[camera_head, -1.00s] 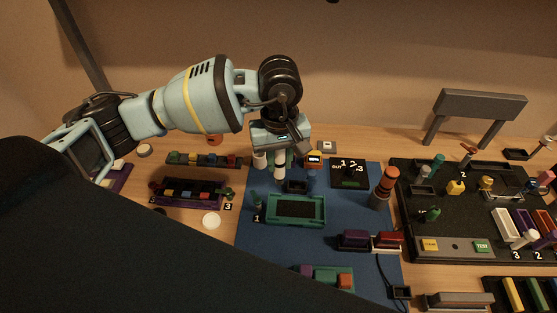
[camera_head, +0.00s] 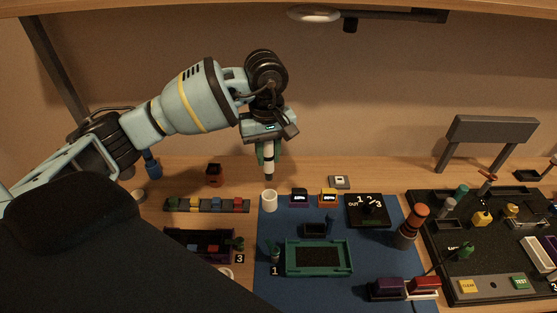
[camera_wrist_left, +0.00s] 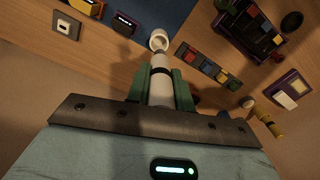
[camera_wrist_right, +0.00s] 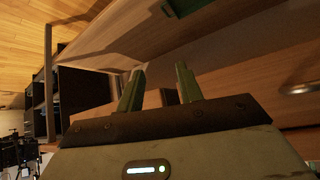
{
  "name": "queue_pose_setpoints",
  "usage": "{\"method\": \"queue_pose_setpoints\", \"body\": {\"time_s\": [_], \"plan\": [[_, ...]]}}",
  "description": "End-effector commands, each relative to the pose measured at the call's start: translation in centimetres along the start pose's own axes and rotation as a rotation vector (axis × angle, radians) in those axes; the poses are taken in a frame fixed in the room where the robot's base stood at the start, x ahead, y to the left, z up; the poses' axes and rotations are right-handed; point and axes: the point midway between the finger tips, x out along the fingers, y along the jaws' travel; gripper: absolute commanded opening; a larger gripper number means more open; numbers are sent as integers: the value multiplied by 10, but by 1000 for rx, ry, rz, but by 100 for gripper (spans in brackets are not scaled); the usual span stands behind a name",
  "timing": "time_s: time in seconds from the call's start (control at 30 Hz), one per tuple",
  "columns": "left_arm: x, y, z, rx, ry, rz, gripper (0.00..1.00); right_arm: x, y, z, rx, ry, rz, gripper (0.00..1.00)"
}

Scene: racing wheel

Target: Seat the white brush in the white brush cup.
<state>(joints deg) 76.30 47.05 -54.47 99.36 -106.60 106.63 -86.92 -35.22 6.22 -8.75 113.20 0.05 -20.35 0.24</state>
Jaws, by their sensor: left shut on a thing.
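My left gripper (camera_head: 268,154) is shut on the white brush (camera_head: 268,166), which hangs upright with its dark tip down. The white brush cup (camera_head: 269,201) stands at the back left corner of the blue mat, its open top facing up. In the head view the brush tip is just above the cup in the picture, with a gap between them. In the left wrist view the brush (camera_wrist_left: 161,88) lies between the green fingers, and the cup (camera_wrist_left: 158,41) shows beyond its tip. My right gripper (camera_wrist_right: 160,86) shows in its wrist view, fingers apart and empty.
A block rack (camera_head: 206,205) lies left of the cup, and a purple-and-black small device (camera_head: 299,198) right of it. The green tray (camera_head: 319,258) is in front on the blue mat (camera_head: 285,222). The back wall is bare.

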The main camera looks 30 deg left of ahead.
Motion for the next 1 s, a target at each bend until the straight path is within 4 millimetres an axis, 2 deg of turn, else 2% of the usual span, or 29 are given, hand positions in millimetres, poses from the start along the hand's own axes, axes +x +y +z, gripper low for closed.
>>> {"method": "queue_pose_setpoints", "body": {"time_s": [0.57, 0.77, 1.0], "plan": [[-1, -2, -4, -8, 1, 1, 0, 0, 3, 2, -14, -4, -1, 36], [8, -2, -4, -8, -1, -1, 0, 1, 3, 8, -13, -15, -2, 36], [26, -3, -4, -8, -3, -4, 0, 4, 1, 20, -6, -36, -4, 36]]}}
